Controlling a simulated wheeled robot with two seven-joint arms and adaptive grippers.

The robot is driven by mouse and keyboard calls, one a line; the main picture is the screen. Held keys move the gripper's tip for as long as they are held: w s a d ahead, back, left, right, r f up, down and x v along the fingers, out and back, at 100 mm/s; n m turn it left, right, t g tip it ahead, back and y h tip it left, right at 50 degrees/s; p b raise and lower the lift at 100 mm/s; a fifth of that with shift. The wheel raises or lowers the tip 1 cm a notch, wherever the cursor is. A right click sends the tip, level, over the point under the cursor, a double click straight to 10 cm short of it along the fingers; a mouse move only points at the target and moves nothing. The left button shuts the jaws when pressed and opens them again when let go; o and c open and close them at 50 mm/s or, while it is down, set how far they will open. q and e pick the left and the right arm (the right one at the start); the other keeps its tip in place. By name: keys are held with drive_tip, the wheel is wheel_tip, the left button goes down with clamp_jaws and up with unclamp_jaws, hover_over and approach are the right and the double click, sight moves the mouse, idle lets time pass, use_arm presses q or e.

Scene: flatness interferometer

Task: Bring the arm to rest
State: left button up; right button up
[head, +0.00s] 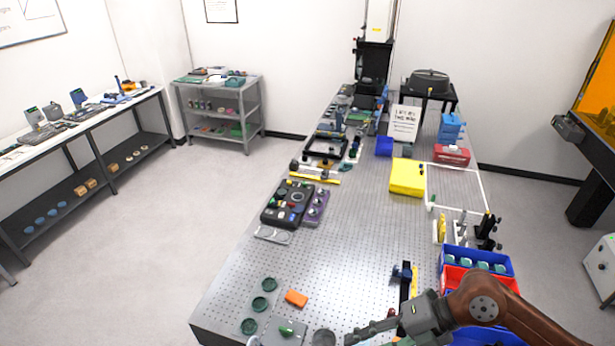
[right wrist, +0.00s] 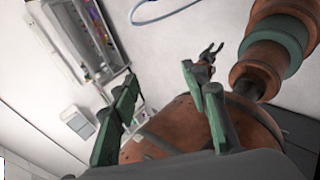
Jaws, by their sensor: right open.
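My right arm comes in from the lower right of the head view. Its gripper (head: 374,335) is low over the near edge of the optical table (head: 345,240), partly cut off by the frame. In the right wrist view the two green-padded fingers (right wrist: 163,118) of this gripper stand wide apart, with nothing between them. My left arm does not show in the head view. A small dark claw (right wrist: 212,52) shows beyond the fingers in the right wrist view; I cannot tell for sure whether it is my left gripper.
Blue bins (head: 478,258) and a red bin (head: 452,275) stand close beside my right arm. An orange block (head: 296,298) and green round pieces (head: 260,303) lie left of the gripper. A dark post (head: 405,285) stands just behind it. The table's left-centre surface is mostly bare.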

drive_tip(key=w+a+r+m+t+y, duration=0.2)
drive_tip(key=a+r+y, duration=0.15)
drive_tip(key=r, duration=0.25)
drive_tip(key=w+a+r+m+t+y, duration=0.1)
drive_tip(key=w+a+r+t+y, duration=0.15)
drive_tip(key=r+y, duration=0.3)
drive_tip(key=w+d+r+m+t+h, duration=0.2)
drive_tip(key=w+d+m+t+h, duration=0.75)
drive_tip(key=d+m+t, duration=0.65)
drive_tip(key=d+f+m+g+h, duration=0.3)
drive_tip(key=d+f+m+h, duration=0.4)
drive_tip(key=f, duration=0.5)
drive_tip(key=d+f+m+g+h, duration=0.3)
drive_tip(key=d+f+m+h, duration=0.4)
drive_tip(key=f, duration=0.6)
drive_tip(key=s+a+f+g+y, duration=0.3)
drive_tip(key=s+f+g, duration=0.8)
drive_tip(key=s+f, duration=1.2)
wheel_tip(320, 180, down, 42)
drive_tip(key=s+g+y+b, duration=0.2)
drive_tip(key=b, duration=1.1)
drive_tip(key=s+f+b, duration=0.4)
drive_tip(key=s+f, duration=0.6)
drive_tip(key=f, duration=0.3)
drive_tip(key=s+f+b, duration=0.5)
drive_tip(key=s+f, duration=0.5)
drive_tip(key=f, duration=0.3)
drive_tip(key=shift+d+f+n+g, duration=0.15)
drive_tip(key=shift+d+n+g, duration=0.05)
drive_tip(key=shift+n+g, duration=0.25)
